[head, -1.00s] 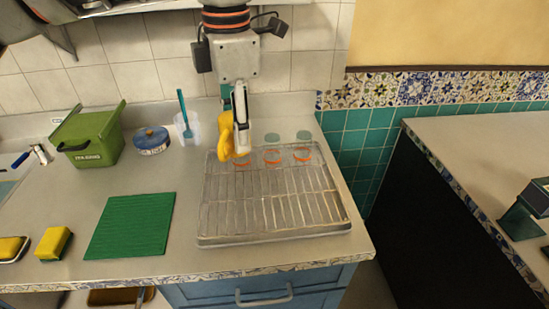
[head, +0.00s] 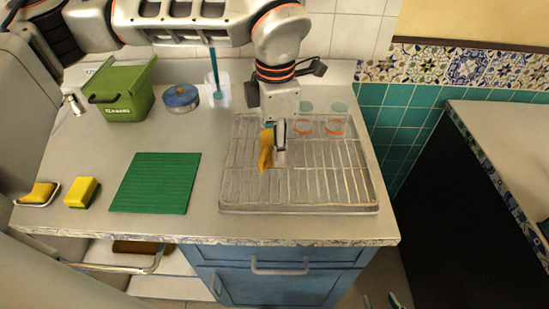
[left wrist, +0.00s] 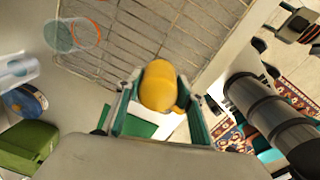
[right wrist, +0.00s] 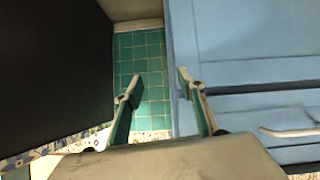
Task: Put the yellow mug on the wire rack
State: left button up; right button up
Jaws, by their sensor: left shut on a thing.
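The yellow mug (head: 266,150) is over the back left part of the wire rack (head: 300,190). I cannot tell whether it touches the wires. My left gripper (head: 279,136) comes down from above and is shut on the mug. In the left wrist view, the mug (left wrist: 158,84) sits between the fingers of my left gripper (left wrist: 158,108), with the rack (left wrist: 140,30) beyond it. My right gripper (head: 382,301) shows at the bottom edge of the head view. In the right wrist view, it (right wrist: 158,82) is open and empty before the blue cabinet.
A green mat (head: 155,183), sponges (head: 82,192), a green bin (head: 122,95), a blue tin (head: 181,97) and a clear cup (head: 217,92) are left of the rack. The rack's front is clear.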

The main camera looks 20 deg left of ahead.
pick_arm(q)
jog(key=shift+f, duration=2.55)
jog(key=shift+f, duration=0.1)
jog(key=o, duration=1.2)
jog(key=r, duration=1.2)
jog(key=shift+s+d+r, duration=0.15)
jog(key=shift+s, duration=0.1)
